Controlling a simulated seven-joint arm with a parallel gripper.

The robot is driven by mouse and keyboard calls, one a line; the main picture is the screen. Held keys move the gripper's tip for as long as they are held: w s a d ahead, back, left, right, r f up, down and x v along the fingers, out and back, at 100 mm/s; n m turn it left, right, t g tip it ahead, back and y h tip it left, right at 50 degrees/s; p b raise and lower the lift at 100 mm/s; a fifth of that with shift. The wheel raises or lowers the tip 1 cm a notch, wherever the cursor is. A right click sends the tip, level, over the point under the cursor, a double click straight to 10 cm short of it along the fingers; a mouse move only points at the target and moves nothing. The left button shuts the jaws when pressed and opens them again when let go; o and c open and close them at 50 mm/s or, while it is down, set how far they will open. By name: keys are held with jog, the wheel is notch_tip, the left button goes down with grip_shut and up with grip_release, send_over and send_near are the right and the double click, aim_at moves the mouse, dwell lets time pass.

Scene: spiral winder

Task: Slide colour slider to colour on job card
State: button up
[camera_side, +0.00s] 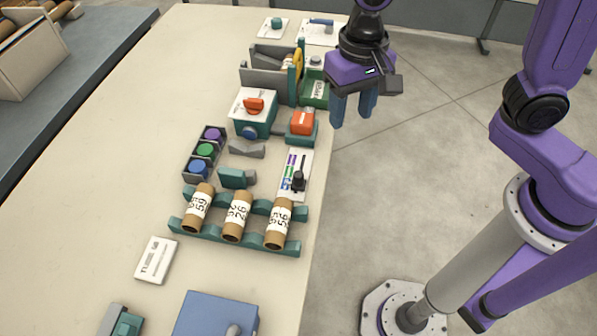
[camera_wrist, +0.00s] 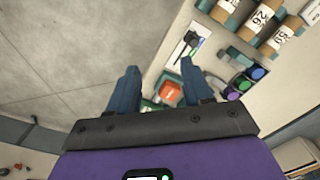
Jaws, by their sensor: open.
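The colour slider is a white panel (camera_side: 288,168) with purple, green and blue marks along its left side and a black knob (camera_side: 298,180) on a dark slot. The knob sits in the lower part of the panel in the side view, near the blue marks. In the wrist view the slider panel (camera_wrist: 183,47) shows ahead of the fingers. The job card (camera_side: 156,260) is a white card lying flat on the table at lower left; its print is too small to read. My gripper (camera_side: 353,111) is open and empty, raised beyond the table's right edge.
Three labelled brown tubes (camera_side: 237,217) lie on a teal rack below the slider. An orange block (camera_side: 302,122), a white box with a red knob (camera_side: 253,106) and a holder with purple, green and blue spools (camera_side: 204,152) stand nearby. A blue box (camera_side: 216,313) is at the front.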

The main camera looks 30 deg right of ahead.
aim_at(298, 174)
jog(key=w+a+f+m, duration=0.2)
jog(key=w+a+m, duration=0.4)
jog(key=a+m, duration=0.1)
jog(key=f, duration=1.7)
jog(key=shift+s+d+f, duration=0.1)
jog(key=shift+s+f, duration=0.1)
jog(key=shift+f, duration=0.05)
